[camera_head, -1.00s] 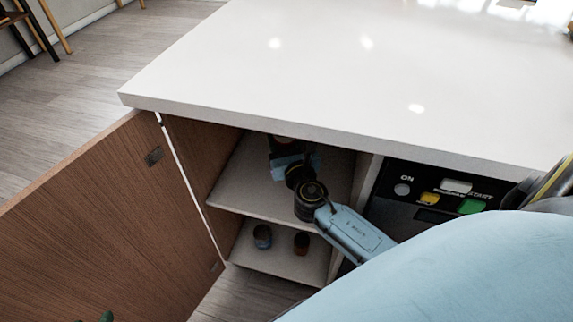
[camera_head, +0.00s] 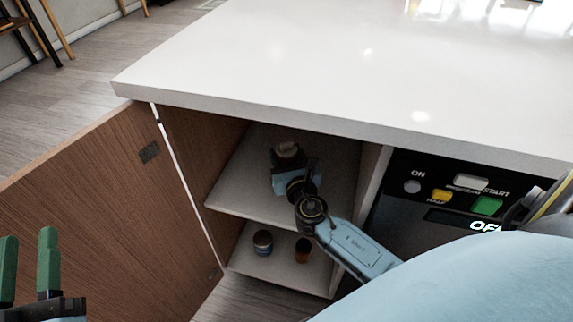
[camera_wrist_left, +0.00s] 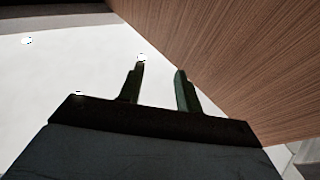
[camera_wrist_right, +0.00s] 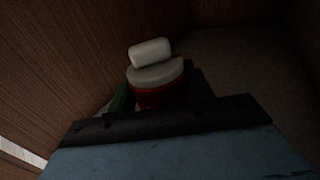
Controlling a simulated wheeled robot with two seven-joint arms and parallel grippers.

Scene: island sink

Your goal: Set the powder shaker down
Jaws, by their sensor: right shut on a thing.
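The powder shaker shows in the right wrist view (camera_wrist_right: 158,97) with a red body, a pale round lid and a white knob-like top. It also shows in the head view as a small pale top (camera_head: 287,149) inside the open cabinet, over the upper shelf. My right gripper (camera_head: 283,163) is shut on it. The gripper hides the shaker's base, so I cannot tell whether it touches the shelf. My left gripper (camera_head: 28,262) is open and empty in front of the cabinet door; its two green fingers stand apart in the left wrist view (camera_wrist_left: 160,85).
The upper shelf (camera_head: 238,198) is mostly bare around my right arm. Two small jars (camera_head: 263,241) (camera_head: 303,250) stand on the lower shelf. The open wooden door (camera_head: 100,200) is at the left, the white countertop (camera_head: 300,60) above, and a control panel (camera_head: 440,180) at the right.

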